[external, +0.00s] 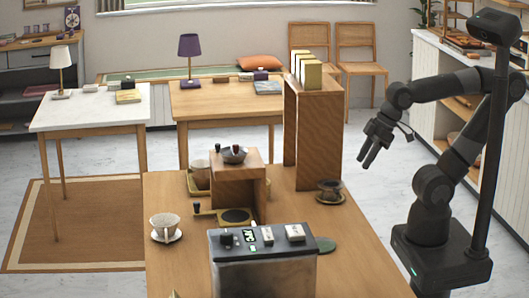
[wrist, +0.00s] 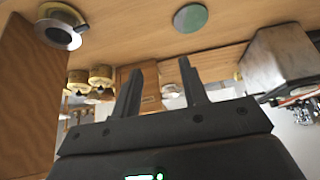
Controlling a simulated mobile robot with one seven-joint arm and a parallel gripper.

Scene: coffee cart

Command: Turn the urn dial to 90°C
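The urn (external: 262,272) is a grey metal box with a dark top panel at the front of the wooden counter. A black dial (external: 227,239) sits at the panel's left, beside a small green-lit display (external: 249,237); its reading is too small to tell. Two pale blocks are on the same panel. My gripper (external: 367,160) is open and empty, in the air right of the counter, well apart from the urn. In the wrist view my gripper (wrist: 159,66) shows two parted fingers. A grey metal box, likely the urn (wrist: 276,55), shows at right; the dial cannot be made out there.
A green disc (external: 320,245) lies right of the urn. A dark dripper (external: 329,192) stands near the counter's right edge, beside a tall wooden stand (external: 311,135) with yellow boxes on top. A white cup (external: 164,227) is at left. The air between my gripper and the urn looks clear.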

